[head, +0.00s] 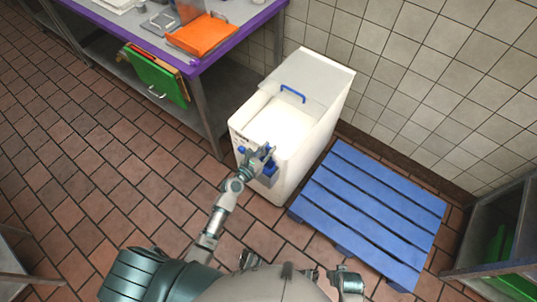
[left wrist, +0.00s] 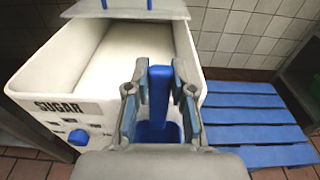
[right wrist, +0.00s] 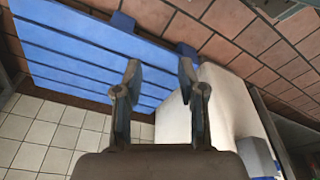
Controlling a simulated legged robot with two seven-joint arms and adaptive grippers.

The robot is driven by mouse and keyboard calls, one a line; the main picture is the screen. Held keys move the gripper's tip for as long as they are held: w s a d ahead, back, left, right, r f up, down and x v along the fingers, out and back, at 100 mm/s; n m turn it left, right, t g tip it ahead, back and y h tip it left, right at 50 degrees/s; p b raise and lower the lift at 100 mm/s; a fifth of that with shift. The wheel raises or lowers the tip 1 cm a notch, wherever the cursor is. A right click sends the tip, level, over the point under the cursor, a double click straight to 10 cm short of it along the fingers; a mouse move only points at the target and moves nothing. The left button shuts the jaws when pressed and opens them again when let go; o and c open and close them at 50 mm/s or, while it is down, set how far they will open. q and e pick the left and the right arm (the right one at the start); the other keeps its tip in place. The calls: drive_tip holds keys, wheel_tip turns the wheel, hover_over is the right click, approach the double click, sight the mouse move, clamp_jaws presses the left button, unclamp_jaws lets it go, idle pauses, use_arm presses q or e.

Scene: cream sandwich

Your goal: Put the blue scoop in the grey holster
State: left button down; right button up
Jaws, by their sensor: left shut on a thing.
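The blue scoop shows its upright handle (left wrist: 160,90) between the fingers of my left gripper (left wrist: 158,78) in the left wrist view. My left gripper is shut on this handle. The scoop's wider blue part (left wrist: 172,133) is below, partly hidden by the gripper. In the head view my left gripper (head: 262,154) is at the front right edge of the white bin, with blue of the scoop (head: 270,168) beside it. My right gripper (right wrist: 159,75) is open and empty in the right wrist view.
The white sugar bin (head: 312,140) has its top open, with a blue handle (head: 292,92) on its lid. A blue pallet (head: 370,210) lies to its right. A purple-edged table (head: 225,40) with an orange tray (head: 203,36) stands at upper left. Floor at left is clear.

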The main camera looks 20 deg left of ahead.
use_arm(q)
wheel_tip(320, 180, down, 4)
drive_tip(key=b, duration=0.2)
drive_tip(key=shift+b, duration=0.35)
drive_tip(key=shift+r, duration=0.15)
use_arm(e)
wheel_tip(320, 180, up, 8)
drive_tip(key=shift+s+d, duration=0.2)
